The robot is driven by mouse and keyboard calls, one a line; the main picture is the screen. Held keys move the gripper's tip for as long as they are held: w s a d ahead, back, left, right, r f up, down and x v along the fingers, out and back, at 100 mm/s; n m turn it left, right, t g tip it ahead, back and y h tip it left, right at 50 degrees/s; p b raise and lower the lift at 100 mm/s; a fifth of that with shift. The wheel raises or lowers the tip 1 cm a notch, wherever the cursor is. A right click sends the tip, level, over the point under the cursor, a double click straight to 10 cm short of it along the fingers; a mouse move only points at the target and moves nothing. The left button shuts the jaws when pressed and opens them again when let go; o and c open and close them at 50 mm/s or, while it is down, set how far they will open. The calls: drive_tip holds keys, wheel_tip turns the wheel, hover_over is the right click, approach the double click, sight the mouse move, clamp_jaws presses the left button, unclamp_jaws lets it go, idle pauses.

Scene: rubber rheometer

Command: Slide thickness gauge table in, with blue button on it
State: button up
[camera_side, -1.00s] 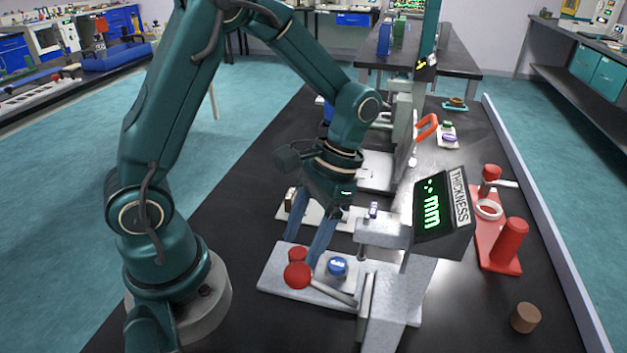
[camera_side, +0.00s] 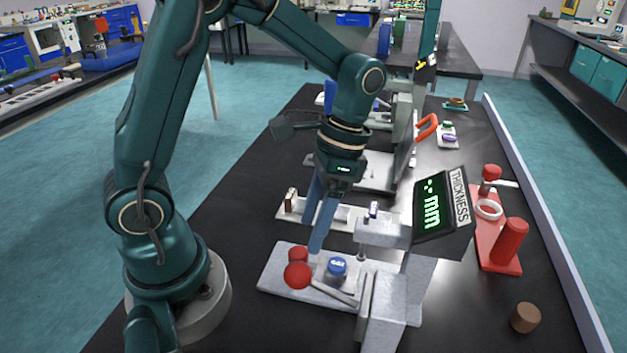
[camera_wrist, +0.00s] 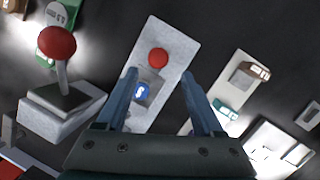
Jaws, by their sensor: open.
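The thickness gauge has a pale grey base (camera_side: 277,270) and a tilted black display (camera_side: 442,213) with green "mm" text. A small sliding table (camera_wrist: 154,75) on the base carries the blue button (camera_side: 337,266), which also shows in the wrist view (camera_wrist: 141,92). A red knob (camera_wrist: 158,57) stands at the table's end, beside the button. In the side view a red ball (camera_side: 297,276) on a metal lever partly overlaps that knob. My gripper (camera_side: 317,246) is open and empty above the gauge base. In the wrist view its fingers (camera_wrist: 158,74) are apart, either side of the table's line.
A red stand (camera_side: 498,245) with a white ring (camera_side: 489,209) and a brown cylinder (camera_side: 525,318) are right of the gauge. Another pale instrument base (camera_side: 340,216) lies behind it. The black bench is clear left of the gauge.

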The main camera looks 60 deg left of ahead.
sight(301, 253)
drive_tip(key=m+t, duration=0.1)
drive_tip(key=m, duration=0.1)
drive_tip(key=s+m, duration=0.1)
drive_tip(key=m, duration=0.2)
drive_tip(key=shift+s+d+r+t, duration=0.1)
drive_tip(key=shift+t, duration=0.3)
drive_tip(key=shift+s+r+m+t, duration=0.15)
drive_tip(key=shift+m+t, duration=0.1)
drive_tip(key=shift+m, duration=0.25)
drive_tip(key=shift+s+m+t, duration=0.15)
drive_tip(key=shift+m+t, duration=0.1)
drive_tip(key=shift+m, duration=0.25)
drive_tip(key=shift+s+r+m, duration=0.1)
drive_tip(key=shift+s+m, duration=0.15)
drive_tip(key=shift+m, duration=0.15)
drive_tip(key=shift+s+r+t, duration=0.2)
drive_tip(key=shift+t, duration=0.2)
drive_tip(key=shift+d+f, duration=0.1)
drive_tip(key=shift+f, duration=2.35)
clamp_jaws()
